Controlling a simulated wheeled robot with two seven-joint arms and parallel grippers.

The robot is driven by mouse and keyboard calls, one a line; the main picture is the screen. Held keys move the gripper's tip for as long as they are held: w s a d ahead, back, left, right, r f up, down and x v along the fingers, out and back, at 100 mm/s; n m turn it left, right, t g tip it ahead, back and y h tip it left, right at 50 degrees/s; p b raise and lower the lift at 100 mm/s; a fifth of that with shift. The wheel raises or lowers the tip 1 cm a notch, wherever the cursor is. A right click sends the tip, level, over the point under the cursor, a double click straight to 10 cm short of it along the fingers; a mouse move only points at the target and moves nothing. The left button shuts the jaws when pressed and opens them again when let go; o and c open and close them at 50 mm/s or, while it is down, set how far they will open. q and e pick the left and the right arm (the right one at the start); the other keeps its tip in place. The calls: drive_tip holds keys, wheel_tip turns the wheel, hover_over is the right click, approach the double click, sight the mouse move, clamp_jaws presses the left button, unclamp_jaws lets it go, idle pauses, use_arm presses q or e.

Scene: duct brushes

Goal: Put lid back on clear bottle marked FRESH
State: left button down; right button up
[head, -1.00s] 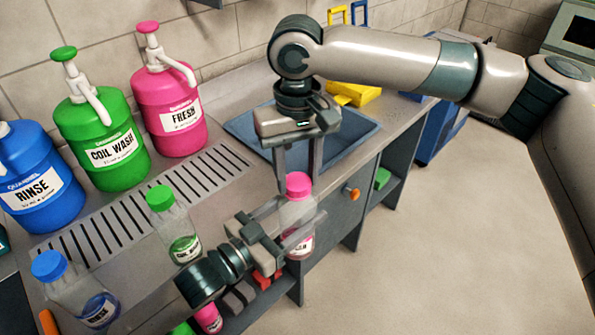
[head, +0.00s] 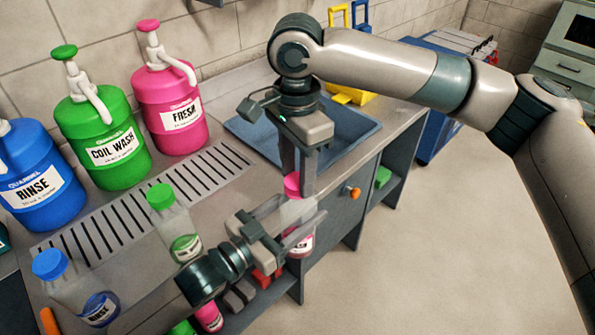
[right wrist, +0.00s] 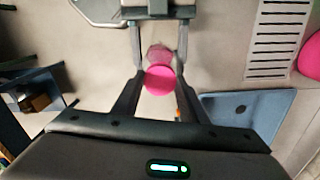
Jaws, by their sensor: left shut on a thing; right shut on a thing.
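The clear bottle (head: 298,212) with a pink label stands upright between the fingers of my left gripper (head: 300,222), which is shut on it in front of the counter edge. The pink lid (head: 292,186) is at the bottle's top. My right gripper (head: 299,180) points down from above and is shut on the lid. In the right wrist view the lid (right wrist: 159,80) lies between the right fingers, with part of the bottle showing past it. I cannot tell whether the lid is seated or how tight it is. The label's word is mostly hidden.
A green-capped bottle (head: 174,222) and a blue-capped bottle (head: 75,287) stand on the counter. Pink FRESH (head: 169,105), green COIL WASH (head: 102,137) and blue RINSE (head: 38,176) pump jugs stand behind a slotted drain. A blue sink (head: 350,135) lies behind my right gripper.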

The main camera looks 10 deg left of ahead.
drive_tip(key=m, duration=0.4)
drive_tip(key=o, duration=1)
drive_tip(key=shift+r, duration=2.3)
drive_tip(key=shift+c, duration=0.4)
